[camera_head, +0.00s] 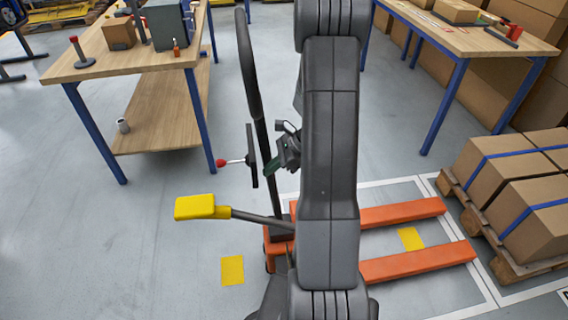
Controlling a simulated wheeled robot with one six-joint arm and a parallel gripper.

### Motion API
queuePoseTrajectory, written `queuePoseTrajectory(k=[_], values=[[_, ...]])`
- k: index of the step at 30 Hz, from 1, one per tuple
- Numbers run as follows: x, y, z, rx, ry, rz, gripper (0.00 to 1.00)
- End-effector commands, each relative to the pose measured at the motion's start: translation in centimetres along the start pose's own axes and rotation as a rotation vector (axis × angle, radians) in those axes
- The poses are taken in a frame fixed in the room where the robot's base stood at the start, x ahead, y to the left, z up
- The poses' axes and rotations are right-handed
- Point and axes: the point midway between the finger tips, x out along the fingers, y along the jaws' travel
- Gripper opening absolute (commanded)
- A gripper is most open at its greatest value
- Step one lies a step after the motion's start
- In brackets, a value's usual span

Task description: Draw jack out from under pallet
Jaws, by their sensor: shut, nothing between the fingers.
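The orange pallet jack (400,213) stands on the floor at the lower centre, its two forks pointing right. The fork tips appear just short of the pallet (484,225), with a narrow strip of floor between. The jack's dark handle (250,70) rises left of my arm. A red-knobbed lever (222,163) and a yellow pedal (195,207) stick out to the left. My gripper (270,168) is shut and empty beside the handle shaft; whether it touches is unclear. My arm hides part of the jack's body and fork roots.
The pallet bears strapped cardboard boxes (535,225). A workbench (140,62) stands at the left and another table (470,38) at the upper right. Yellow floor patches (232,270) and white lines mark the floor. The floor at lower left is clear.

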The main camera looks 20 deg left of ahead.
Motion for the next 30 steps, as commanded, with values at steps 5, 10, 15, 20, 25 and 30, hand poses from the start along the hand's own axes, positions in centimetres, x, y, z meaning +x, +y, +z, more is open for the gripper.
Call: queuePoseTrajectory(k=[5,10,15,20,25,30], values=[[0.7,0.0,0.7,0.001,-0.001,0.0,0.0],[0.8,0.0,0.8,0.002,-0.001,0.0,0.0],[0.8,0.0,0.8,0.002,-0.001,0.0,0.0],[2.1,0.0,2.3,-0.001,-0.002,0.004,0.0],[4.5,0.1,4.7,-0.002,-0.005,0.006,0.0],[5.8,0.1,5.9,0.001,-0.004,0.003,0.0]])
